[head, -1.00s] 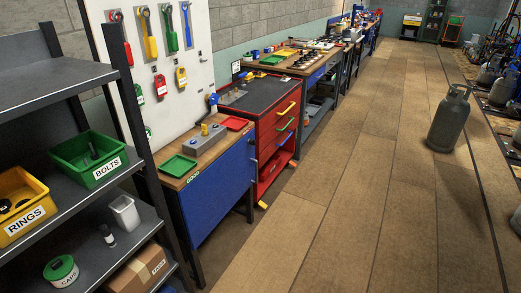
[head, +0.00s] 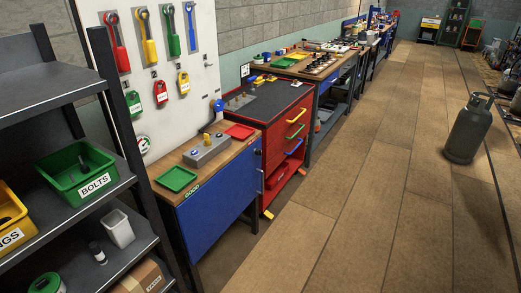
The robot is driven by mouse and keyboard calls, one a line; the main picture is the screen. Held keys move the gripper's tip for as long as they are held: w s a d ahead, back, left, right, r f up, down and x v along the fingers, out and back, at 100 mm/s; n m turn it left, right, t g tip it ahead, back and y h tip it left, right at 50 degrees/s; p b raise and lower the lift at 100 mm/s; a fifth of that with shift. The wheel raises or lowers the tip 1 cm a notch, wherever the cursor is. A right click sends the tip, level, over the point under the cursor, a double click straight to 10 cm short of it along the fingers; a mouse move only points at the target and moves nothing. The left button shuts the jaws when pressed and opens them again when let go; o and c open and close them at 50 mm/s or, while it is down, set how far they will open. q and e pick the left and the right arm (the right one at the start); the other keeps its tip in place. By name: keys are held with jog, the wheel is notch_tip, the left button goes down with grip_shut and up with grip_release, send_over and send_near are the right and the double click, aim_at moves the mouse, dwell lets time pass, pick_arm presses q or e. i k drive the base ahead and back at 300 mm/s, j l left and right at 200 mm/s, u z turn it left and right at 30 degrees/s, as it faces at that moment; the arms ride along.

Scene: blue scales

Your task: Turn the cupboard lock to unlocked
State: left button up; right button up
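A blue cupboard door (head: 218,199) is set under a wooden-topped workbench (head: 212,171) at the middle left of the head view. A small dark spot (head: 257,152) near the upper right edge of the blue front may be the lock; it is too small to tell how it is turned. A small pale part, perhaps a handle, shows lower on the same edge. The door looks closed. Neither of my grippers is in view.
A red drawer cabinet (head: 285,140) adjoins the bench. A grey gas cylinder (head: 468,130) stands at right. The wooden floor (head: 350,210) between is clear.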

aim_at(257, 151)
jog(key=i+l+u, duration=0.1)
jog(key=i+l, duration=0.25)
jog(key=i+l+u, duration=0.1)
jog(key=i+l, duration=0.2)
jog(key=i+l+u, duration=0.1)
jog(key=i+l, duration=0.2)
jog(key=l, duration=0.2)
jog(key=i+l+u, duration=0.1)
jog(key=i+l, duration=0.15)
jog(key=l, duration=0.2)
